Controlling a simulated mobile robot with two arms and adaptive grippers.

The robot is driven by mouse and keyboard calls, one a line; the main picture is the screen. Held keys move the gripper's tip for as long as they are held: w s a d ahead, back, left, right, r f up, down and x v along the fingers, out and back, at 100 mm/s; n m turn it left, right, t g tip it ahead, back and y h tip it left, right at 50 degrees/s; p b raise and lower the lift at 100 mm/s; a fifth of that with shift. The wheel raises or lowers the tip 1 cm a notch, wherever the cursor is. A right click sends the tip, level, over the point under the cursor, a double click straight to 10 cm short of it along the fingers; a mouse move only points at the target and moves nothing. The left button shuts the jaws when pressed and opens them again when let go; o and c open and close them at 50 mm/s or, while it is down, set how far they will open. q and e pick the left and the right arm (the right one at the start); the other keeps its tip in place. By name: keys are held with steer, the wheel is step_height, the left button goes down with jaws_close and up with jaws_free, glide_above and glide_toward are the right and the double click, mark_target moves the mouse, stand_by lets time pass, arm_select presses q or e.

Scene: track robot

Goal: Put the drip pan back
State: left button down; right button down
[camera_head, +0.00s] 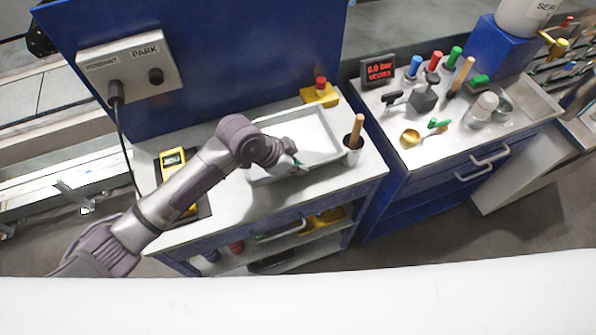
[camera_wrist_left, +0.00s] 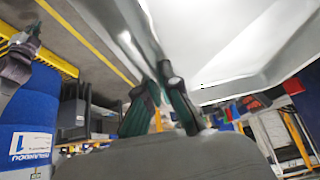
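The drip pan (camera_head: 306,132) is a shallow pale grey tray over the white top of the middle blue bench. I cannot tell whether it rests on the top or is slightly raised. My left gripper (camera_head: 297,167) reaches in from the left to its near rim. In the left wrist view, the two green and black fingers of my left gripper (camera_wrist_left: 160,88) stand on either side of the pan wall, close against it. The inside of the pan (camera_wrist_left: 215,35) fills the upper right there. My right gripper is not in view.
A cup with a wooden-handled tool (camera_head: 354,142) stands at the pan's right end. A yellow box with a red button (camera_head: 320,93) is behind it. A yellow meter (camera_head: 173,163) lies left, under my arm. The right bench (camera_head: 465,145) holds several tools.

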mark_target(306, 179)
arm_select(q)
step_height(306, 179, down, 2)
steer(key=shift+s+f+p, duration=0.1)
steer(key=shift+f+p, duration=0.1)
steer(key=shift+p, duration=0.15)
steer(key=shift+f, duration=0.6)
steer(key=c, duration=1.8)
jaws_free()
steer(key=shift+f, duration=0.1)
steer(key=o, duration=0.5)
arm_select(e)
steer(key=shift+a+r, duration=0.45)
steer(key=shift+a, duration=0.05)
